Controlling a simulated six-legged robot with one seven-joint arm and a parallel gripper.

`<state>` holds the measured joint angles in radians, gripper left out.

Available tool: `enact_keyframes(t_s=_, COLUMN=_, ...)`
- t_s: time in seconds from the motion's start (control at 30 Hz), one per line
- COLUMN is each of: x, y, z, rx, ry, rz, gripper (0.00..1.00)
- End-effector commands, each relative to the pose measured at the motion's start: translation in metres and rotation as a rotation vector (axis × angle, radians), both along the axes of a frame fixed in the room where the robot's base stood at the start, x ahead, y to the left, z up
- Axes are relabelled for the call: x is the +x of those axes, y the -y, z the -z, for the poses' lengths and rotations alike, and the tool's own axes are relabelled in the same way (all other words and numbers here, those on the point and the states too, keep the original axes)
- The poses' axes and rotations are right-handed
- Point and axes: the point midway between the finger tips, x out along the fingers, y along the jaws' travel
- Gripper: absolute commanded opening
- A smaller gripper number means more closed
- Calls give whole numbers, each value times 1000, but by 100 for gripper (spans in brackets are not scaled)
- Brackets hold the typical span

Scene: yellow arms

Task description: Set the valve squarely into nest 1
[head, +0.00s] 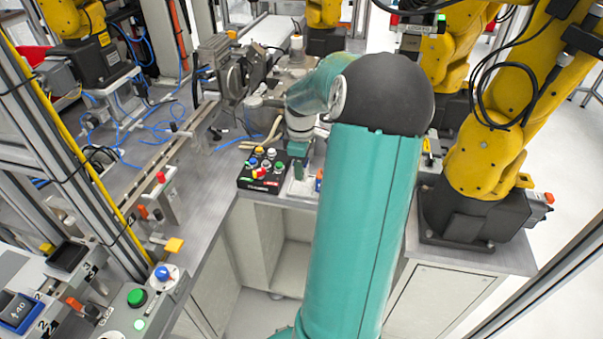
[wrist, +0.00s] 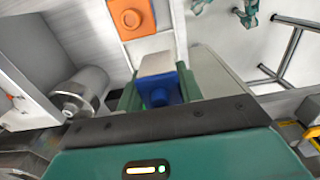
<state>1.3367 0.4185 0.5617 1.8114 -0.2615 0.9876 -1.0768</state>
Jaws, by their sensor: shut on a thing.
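My gripper (wrist: 158,90) has its green fingers shut on a blue block with a pale grey end, which I take for the valve (wrist: 160,92). The blue part sits between the fingers and the pale end sticks out beyond them. I cannot tell which place is nest 1. At lower left are a black holder (head: 68,256) and a holder with a blue-framed part (head: 18,311), with partly readable numbers beside them.
A black button box (head: 264,171) stands left of my gripper. A yellow robot arm (head: 493,150) stands on the right. A yellow-edged frame post (head: 80,150) rises on the left. The wrist view shows an orange square part (wrist: 131,18) and a grey metal cylinder (wrist: 80,92).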

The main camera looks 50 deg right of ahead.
Motion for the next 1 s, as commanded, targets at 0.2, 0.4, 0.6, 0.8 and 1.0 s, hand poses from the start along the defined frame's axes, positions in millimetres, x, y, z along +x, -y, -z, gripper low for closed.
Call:
enact_keyframes(t_s=0.2, x=6, y=10, z=14, rx=0, ry=1, rz=1, gripper=8)
enact_keyframes(t_s=0.4, x=7, y=12, z=41, rx=0, ry=0, rz=1, gripper=8)
enact_keyframes(t_s=0.6, x=7, y=12, z=42, rx=-2, ry=1, rz=1, gripper=8)
enact_keyframes(t_s=0.8, x=7, y=12, z=46, rx=-2, ry=1, rz=0, gripper=8)
enact_keyframes(t_s=1.0, x=7, y=12, z=46, rx=-2, ry=1, rz=0, gripper=58)
